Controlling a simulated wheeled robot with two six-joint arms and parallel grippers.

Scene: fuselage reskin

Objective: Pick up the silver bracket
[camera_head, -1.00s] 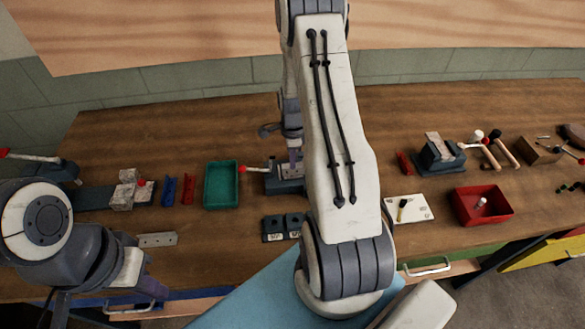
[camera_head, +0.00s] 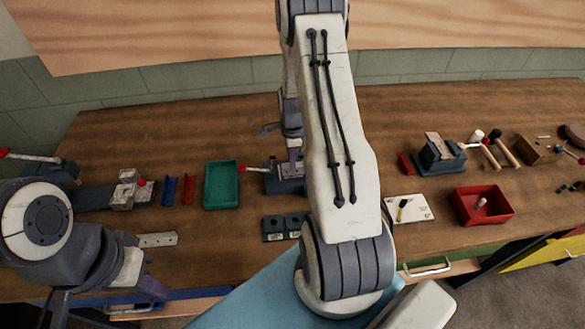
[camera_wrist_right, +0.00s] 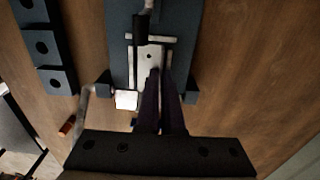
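A silver piece that looks like a bracket (camera_wrist_right: 151,56) lies in a dark clamp fixture (camera_wrist_right: 119,40) in the right wrist view. The fixture also shows in the head view (camera_head: 271,184), partly hidden by my right arm. My right gripper (camera_wrist_right: 160,72) has its two dark fingers close together, with tips at the near end of the silver piece. Whether they grip it is unclear. It shows small above the fixture in the head view (camera_head: 294,153). A flat silver bar with holes (camera_head: 157,239) lies on the table at left. My left gripper (camera_head: 152,288) is by the table's front edge, its fingers unclear.
A green tray (camera_head: 221,204) stands left of the fixture. A dark block with holes (camera_head: 274,237) stands in front of it. A red bin (camera_head: 458,207) and tools are at right. A red-handled clamp (camera_head: 55,170) is at far left. The wooden table (camera_head: 160,135) is clear at back.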

